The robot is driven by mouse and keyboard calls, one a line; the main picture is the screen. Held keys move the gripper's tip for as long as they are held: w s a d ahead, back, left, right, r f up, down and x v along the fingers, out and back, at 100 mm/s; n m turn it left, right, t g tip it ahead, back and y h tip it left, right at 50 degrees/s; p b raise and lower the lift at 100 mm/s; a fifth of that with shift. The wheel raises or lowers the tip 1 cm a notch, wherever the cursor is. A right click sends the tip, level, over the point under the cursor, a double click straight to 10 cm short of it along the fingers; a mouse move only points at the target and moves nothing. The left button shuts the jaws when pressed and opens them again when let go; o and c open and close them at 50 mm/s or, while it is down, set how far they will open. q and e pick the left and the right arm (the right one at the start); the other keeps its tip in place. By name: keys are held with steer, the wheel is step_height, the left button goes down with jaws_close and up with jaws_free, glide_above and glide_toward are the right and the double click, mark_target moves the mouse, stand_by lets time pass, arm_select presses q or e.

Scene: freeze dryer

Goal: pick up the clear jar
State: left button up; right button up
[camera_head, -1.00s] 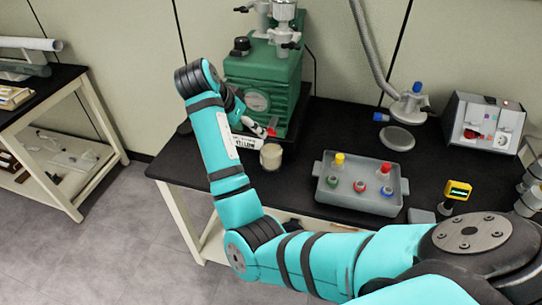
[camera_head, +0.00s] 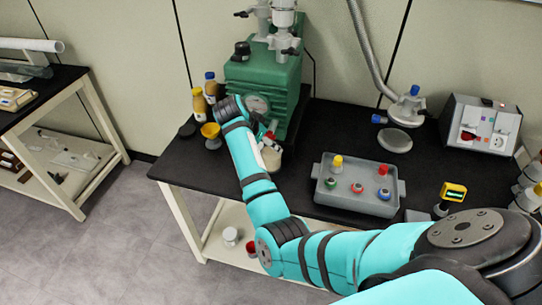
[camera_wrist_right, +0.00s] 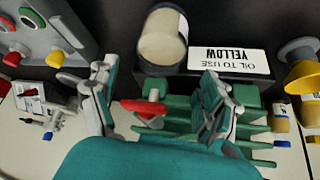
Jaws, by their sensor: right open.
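The clear jar (camera_head: 273,161) stands on the black bench in front of the green pump, partly hidden by my right arm in the head view. It has a cream-coloured content and also shows in the right wrist view (camera_wrist_right: 163,42), just beyond the fingertips. My right gripper (camera_wrist_right: 158,74) is open, its two fingers spread apart with the jar ahead of the gap between them. Nothing is held. My left gripper is not in view.
The green pump (camera_head: 262,80) stands behind the jar. A white "oil to use yellow" sign (camera_wrist_right: 229,60) is next to the jar. A yellow funnel (camera_head: 210,131) and bottles stand to the left.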

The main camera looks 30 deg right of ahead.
mark_target(271, 157)
steer(key=x, duration=0.3)
steer(key=shift+d+f, duration=0.3)
steer(key=shift+d, duration=0.05)
steer(key=shift+r, duration=0.1)
jaws_close()
